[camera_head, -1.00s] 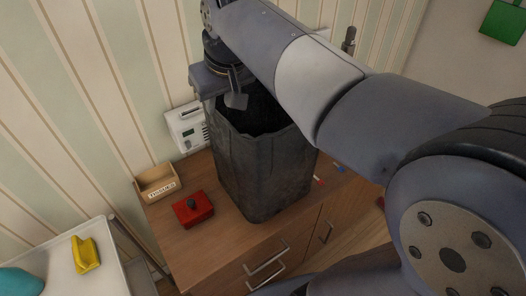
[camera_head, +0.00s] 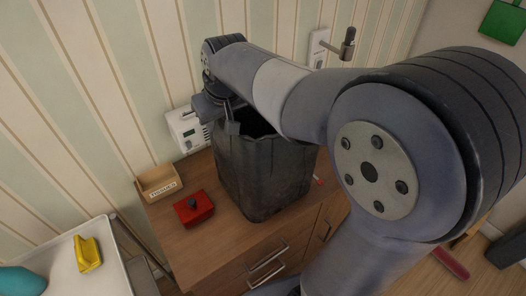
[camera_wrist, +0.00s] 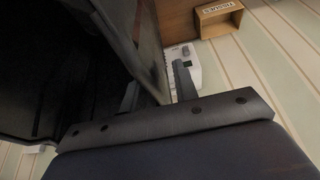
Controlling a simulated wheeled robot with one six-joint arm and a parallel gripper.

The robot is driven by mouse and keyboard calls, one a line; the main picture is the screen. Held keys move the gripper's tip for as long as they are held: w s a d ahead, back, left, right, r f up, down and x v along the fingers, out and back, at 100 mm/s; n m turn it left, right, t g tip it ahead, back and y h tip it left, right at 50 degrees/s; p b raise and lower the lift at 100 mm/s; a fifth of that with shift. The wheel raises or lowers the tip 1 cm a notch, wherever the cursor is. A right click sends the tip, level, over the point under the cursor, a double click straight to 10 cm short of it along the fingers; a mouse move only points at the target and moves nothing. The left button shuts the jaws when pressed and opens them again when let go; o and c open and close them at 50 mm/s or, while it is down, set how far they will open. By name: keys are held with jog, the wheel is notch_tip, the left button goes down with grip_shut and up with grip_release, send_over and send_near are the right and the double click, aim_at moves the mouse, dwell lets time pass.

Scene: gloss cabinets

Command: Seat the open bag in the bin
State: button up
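A tall dark grey container (camera_head: 262,178), the bin, stands upright on the wooden cabinet. Its surface is mottled and its mouth is open and black inside. I cannot tell bag from bin in these dark surfaces. My gripper (camera_head: 231,126) is at the far left part of the rim, pointing down. In the wrist view my gripper's fingers (camera_wrist: 157,90) stand apart. One finger is on the dark inner side and the other on the outer side of a grey wall (camera_wrist: 150,45). A gap shows beside the outer finger. Contact at the inner finger is unclear.
A red box with a dark knob (camera_head: 194,208) and a wooden tissue box (camera_head: 159,182) sit left of the bin. A white wall device (camera_head: 187,131) is close behind. A white tray table (camera_head: 112,262) holds a yellow object (camera_head: 88,253). My arm hides the right side.

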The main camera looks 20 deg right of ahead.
jog(key=shift+f, duration=0.25)
dwell(0.5)
grip_shut()
dwell(0.4)
